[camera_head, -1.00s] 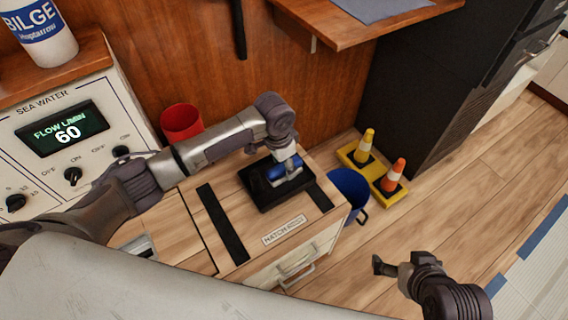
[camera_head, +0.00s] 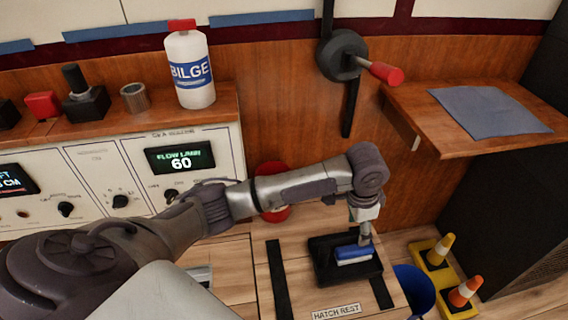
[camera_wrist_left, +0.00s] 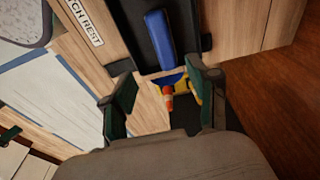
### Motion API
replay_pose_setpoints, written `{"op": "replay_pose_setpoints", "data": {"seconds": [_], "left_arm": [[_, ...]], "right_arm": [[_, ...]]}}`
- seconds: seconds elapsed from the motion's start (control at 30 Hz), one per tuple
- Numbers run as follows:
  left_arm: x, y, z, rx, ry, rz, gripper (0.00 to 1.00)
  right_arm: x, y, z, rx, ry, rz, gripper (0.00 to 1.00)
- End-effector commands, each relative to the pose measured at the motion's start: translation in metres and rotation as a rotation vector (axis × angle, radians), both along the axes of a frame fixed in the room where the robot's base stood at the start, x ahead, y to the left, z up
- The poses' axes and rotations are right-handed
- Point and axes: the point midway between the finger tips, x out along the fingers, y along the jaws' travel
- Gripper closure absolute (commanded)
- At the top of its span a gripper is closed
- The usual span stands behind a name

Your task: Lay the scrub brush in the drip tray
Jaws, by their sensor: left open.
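The scrub brush (camera_head: 353,252) has a blue back over a white underside. It lies in the black drip tray (camera_head: 322,267) on the wooden hatch-rest top. My left gripper (camera_head: 365,238) is just above the brush's right end in the head view. In the left wrist view my left gripper (camera_wrist_left: 163,95) has its two fingers apart with nothing between them. The brush (camera_wrist_left: 160,42) shows beyond the fingertips, inside the dark tray (camera_wrist_left: 138,45). Whether a finger still touches the brush is unclear. My right gripper is out of view.
A red container (camera_head: 272,210) is behind my left arm. A wall shelf (camera_head: 470,130) with a grey-blue cloth (camera_head: 490,111) overhangs at right.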

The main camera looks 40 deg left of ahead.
Motion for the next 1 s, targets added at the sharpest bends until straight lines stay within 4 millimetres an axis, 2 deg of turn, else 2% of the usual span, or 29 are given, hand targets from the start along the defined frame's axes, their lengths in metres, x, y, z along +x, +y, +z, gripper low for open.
{"op": "replay_pose_setpoints", "data": {"seconds": [0.23,0.33,0.43,0.57,0.8,1.0], "left_arm": [[-0.059,-0.036,-0.039,-0.126,-0.025,0.014,0.40],[-0.085,-0.042,-0.051,-0.181,-0.050,0.061,0.40],[-0.110,-0.039,-0.059,-0.217,-0.074,0.129,0.40],[-0.143,-0.021,-0.069,-0.233,-0.104,0.247,0.40],[-0.208,0.040,-0.077,-0.159,-0.147,0.483,0.40],[-0.245,0.080,-0.076,-0.069,-0.167,0.593,0.40]], "right_arm": [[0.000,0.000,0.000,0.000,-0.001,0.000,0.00],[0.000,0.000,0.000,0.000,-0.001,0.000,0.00],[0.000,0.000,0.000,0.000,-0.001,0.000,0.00],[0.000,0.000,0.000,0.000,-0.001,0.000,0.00],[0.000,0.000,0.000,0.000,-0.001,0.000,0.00],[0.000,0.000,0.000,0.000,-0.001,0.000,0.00]]}}
